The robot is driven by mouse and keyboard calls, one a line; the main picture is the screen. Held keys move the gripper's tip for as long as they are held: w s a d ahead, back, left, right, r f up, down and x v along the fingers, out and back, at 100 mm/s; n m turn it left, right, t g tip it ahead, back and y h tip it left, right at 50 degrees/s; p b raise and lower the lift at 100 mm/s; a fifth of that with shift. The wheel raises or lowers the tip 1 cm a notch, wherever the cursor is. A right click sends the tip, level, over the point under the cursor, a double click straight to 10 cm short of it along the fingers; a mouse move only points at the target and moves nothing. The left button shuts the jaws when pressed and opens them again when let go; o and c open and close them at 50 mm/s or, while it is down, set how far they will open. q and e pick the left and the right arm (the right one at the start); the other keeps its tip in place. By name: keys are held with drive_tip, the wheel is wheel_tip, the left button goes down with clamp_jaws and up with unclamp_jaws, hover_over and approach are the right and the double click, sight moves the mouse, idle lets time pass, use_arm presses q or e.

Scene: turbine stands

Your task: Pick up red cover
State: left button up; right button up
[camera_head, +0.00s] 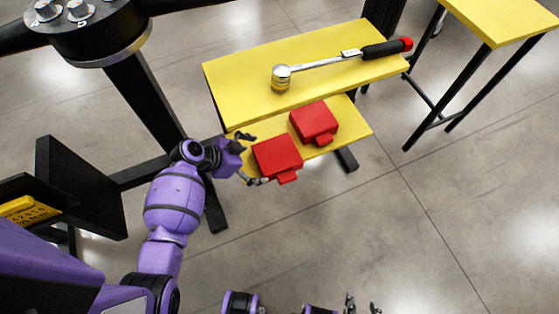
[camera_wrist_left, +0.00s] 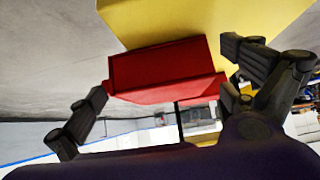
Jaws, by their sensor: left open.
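Two red covers lie on the lower yellow shelf (camera_head: 345,132) in the head view. The nearer red cover (camera_head: 277,156) is at the shelf's left part; the other red cover (camera_head: 314,121) is just behind it to the right. My left gripper (camera_head: 257,160) is open at the left side of the nearer cover, one finger toward its back and one toward its front. In the left wrist view a red cover (camera_wrist_left: 160,68) sits between the spread fingers. Contact cannot be told. My right gripper (camera_head: 363,304) shows only fingertips, apart and empty, at the bottom edge.
A black stand (camera_head: 140,100) rises at the left. Another yellow table (camera_head: 500,18) is at the upper right. The floor at the lower right is clear.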

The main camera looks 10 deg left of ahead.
use_arm(q)
drive_tip(key=shift+w+d+f, duration=0.25)
drive_tip(key=shift+d+f, duration=0.1)
drive_tip(key=shift+f, duration=0.15)
drive_tip(key=c, duration=0.9)
drive_tip(key=shift+r, duration=0.2)
drive_tip(key=shift+r, duration=0.3)
wheel_tip(320, 180, up, 3)
drive_tip(key=shift+f+p, duration=0.2)
drive_tip(key=shift+p, duration=0.1)
drive_tip(key=s+d+r, duration=0.1)
drive_tip(key=s+r, duration=0.2)
drive_tip(key=s, duration=0.1)
drive_tip(key=s+d+r+p, duration=0.1)
drive_tip(key=s+r, duration=0.2)
drive_tip(key=s, duration=0.2)
drive_tip(key=s+d+r+p, duration=0.1)
drive_tip(key=s+r, duration=0.2)
drive_tip(key=s, duration=0.1)
drive_tip(key=shift+s+d+r, duration=0.3)
